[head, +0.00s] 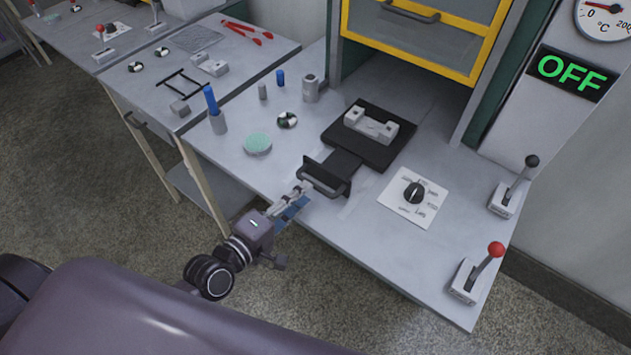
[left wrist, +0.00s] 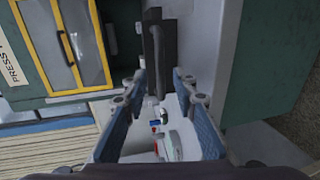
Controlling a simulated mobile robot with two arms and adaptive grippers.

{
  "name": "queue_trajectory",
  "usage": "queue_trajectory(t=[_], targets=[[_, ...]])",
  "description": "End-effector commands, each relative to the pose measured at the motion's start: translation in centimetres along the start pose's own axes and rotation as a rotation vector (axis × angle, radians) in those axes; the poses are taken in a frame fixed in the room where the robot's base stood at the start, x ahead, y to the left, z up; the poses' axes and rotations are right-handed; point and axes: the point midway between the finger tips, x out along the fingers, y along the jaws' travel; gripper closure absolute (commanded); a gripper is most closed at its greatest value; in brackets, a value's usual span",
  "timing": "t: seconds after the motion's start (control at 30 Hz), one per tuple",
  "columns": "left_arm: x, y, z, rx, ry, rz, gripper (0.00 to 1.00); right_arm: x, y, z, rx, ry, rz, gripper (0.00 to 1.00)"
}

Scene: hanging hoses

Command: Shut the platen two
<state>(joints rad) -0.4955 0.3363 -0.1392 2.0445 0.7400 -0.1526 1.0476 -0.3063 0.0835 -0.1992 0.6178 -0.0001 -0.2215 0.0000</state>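A black platen (head: 392,150) lies pulled out on the grey bench in front of the yellow-framed press door. A pale grey block with two raised ends (head: 370,125) sits on it. A black arm runs from the platen toward the bench's front edge and ends in an upright plate with a bar handle (head: 325,185). My left gripper (head: 303,190) is at the handle's left end; contact is unclear. In the left wrist view its blue-padded fingers (left wrist: 158,78) are apart, with the dark handle (left wrist: 155,45) ahead between them. My right gripper is not in view.
A dial plate (head: 413,198), a black-knobbed lever (head: 514,186) and a red-knobbed lever (head: 476,272) stand to the right. A green round dish (head: 257,143) and small cylinders stand left of the platen. A sign (head: 570,73) reads OFF.

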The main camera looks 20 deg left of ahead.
Motion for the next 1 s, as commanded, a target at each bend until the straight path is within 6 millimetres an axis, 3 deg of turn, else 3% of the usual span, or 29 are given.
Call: queue_trajectory(t=[0.3,0.7,1.0], targets=[[4.3,0.1,0.0,0.001,0.001,0.0,0.74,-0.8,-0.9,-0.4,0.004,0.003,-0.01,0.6],[5.2,0.0,0.0,0.001,0.0,-0.001,0.74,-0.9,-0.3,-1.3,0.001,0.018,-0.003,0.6],[5.2,0.0,0.0,0.001,0.0,-0.001,1.0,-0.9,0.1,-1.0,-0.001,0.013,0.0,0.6]])
